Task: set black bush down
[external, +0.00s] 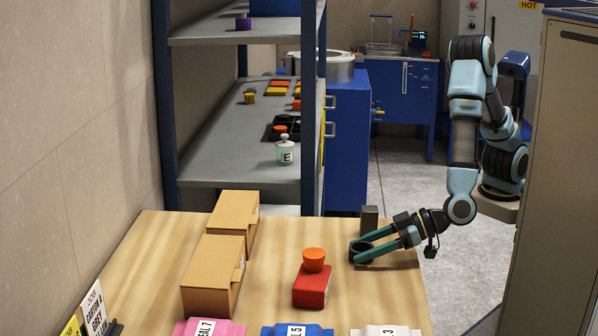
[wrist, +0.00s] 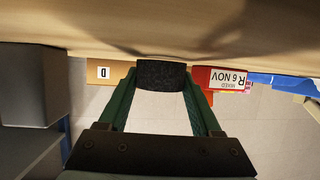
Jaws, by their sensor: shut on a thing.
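The black bush (external: 359,246) is a short dark round piece at the right side of the wooden table (external: 170,262). My gripper (external: 362,252) reaches in from the right, low over the tabletop, with its two green fingers shut on the bush. In the wrist view the bush (wrist: 161,75) sits between the fingertips, and the tabletop (wrist: 150,22) is at the top of the picture. The bush is very close to the table; I cannot tell whether it touches.
A dark grey block (external: 370,217) stands just behind the bush. A red box (external: 311,290) with an orange piece (external: 314,258) on top is to the left. Cardboard boxes (external: 212,280) stand farther left. Bare wood lies between.

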